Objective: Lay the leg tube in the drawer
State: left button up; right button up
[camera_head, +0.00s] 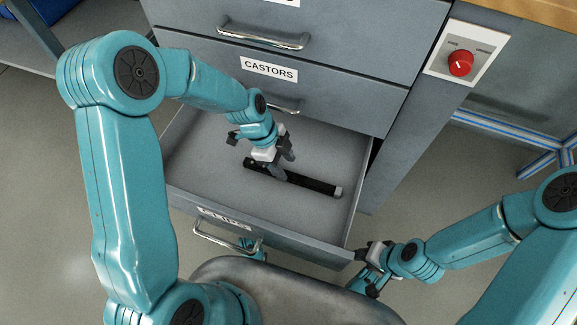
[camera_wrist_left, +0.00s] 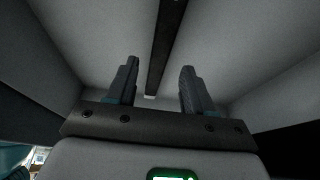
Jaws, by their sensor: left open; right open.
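The black leg tube (camera_head: 312,183) lies in the open bottom drawer (camera_head: 215,150), running slantwise across its floor, with a light cap at its right end. My left gripper (camera_head: 281,165) is inside the drawer, over the tube's left part. In the left wrist view the tube (camera_wrist_left: 165,45) runs between the two spread fingers (camera_wrist_left: 156,88), which are open; I cannot tell how far above it they are. My right gripper (camera_head: 366,268) is open and empty beside the drawer's front right corner, outside it. I cannot tell whether it touches the drawer front.
The closed CASTORS drawer (camera_head: 310,92) and another drawer (camera_head: 340,35) stand above the open one. A panel with a red knob (camera_head: 461,63) is at the right. A dark grey rounded surface (camera_head: 290,290) lies in front of the drawer. The drawer floor right of the tube is clear.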

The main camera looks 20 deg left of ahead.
pick_arm(q)
jog(key=p+v, duration=0.2)
jog(key=v, duration=0.6)
